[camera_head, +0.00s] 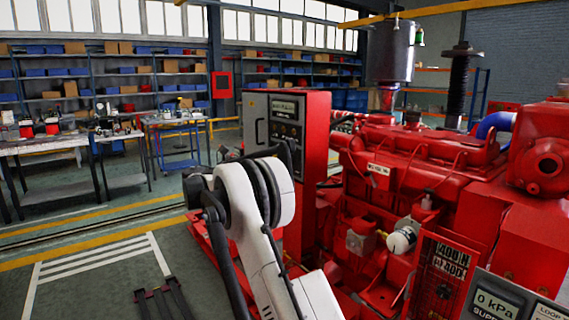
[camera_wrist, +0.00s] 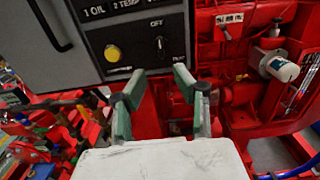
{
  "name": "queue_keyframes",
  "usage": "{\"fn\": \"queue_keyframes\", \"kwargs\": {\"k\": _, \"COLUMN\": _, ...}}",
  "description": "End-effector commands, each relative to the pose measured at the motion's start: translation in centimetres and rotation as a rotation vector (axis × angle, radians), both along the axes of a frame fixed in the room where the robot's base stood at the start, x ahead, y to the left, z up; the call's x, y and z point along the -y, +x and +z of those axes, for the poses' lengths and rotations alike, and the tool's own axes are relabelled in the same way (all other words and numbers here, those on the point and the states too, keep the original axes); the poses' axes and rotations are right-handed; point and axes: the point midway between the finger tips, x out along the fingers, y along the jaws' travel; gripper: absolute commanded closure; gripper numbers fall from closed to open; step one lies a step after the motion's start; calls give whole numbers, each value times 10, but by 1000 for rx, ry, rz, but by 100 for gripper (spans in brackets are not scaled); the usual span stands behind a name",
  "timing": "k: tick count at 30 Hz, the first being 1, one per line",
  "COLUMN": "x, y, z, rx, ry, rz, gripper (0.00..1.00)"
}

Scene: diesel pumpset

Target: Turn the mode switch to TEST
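The mode switch (camera_wrist: 160,44) is a small dark knob on the black control panel (camera_wrist: 115,42) in the wrist view. OFF is printed above it; a label at its lower right is too blurred to read surely. I cannot tell where the knob points. My gripper (camera_wrist: 159,75) has its two grey-green fingers apart and nothing between them. In the picture the fingertips are just below the switch, one to each side; I see no contact.
A yellow button (camera_wrist: 112,53) is left of the switch. Workbenches and shelves are at the back left.

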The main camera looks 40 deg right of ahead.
Motion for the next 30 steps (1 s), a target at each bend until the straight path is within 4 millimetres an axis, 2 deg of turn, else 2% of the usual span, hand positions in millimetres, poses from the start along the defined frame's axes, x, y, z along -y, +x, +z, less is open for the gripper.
{"fn": "queue_keyframes", "kwargs": {"k": 18, "x": 104, "y": -7, "z": -1, "rx": 2, "ry": 2, "rz": -2, "gripper": 71}}
{"fn": "queue_keyframes", "kwargs": {"k": 24, "x": 126, "y": -8, "z": 0, "rx": 2, "ry": 2, "rz": -1, "gripper": 71}}
{"fn": "queue_keyframes", "kwargs": {"k": 30, "x": 133, "y": -8, "z": 0, "rx": 3, "ry": 2, "rz": 1, "gripper": 71}}
